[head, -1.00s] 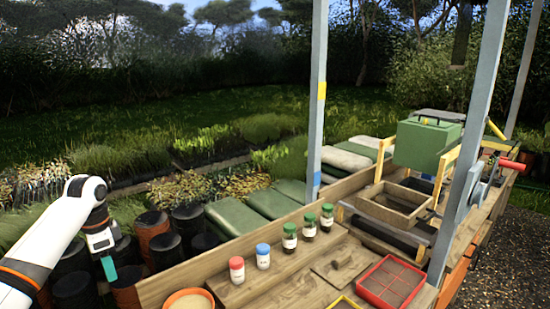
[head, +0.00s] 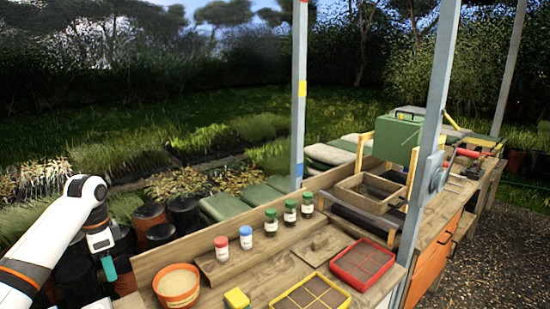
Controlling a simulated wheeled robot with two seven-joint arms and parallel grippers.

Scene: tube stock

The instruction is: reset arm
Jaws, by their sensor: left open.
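My left gripper (head: 108,267) hangs from the white arm at the left of the head view. Its teal fingertips point down, over the dark pots and left of the wooden bench (head: 205,292). It is open and I see nothing between its fingers. It is apart from the bench and from the tubes on it. A red-capped tube (head: 221,249), a blue-capped tube (head: 246,238) and several green-capped tubes (head: 271,221) stand upright in a row along the bench's back edge. My right gripper is not in view.
An orange pot (head: 178,287) of sand-coloured fill stands at the bench's near left, with a yellow block (head: 236,299) beside it. A yellow-rimmed tray (head: 312,295) and a red tray (head: 362,263) lie to the right. A grey post (head: 430,150) rises at the right.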

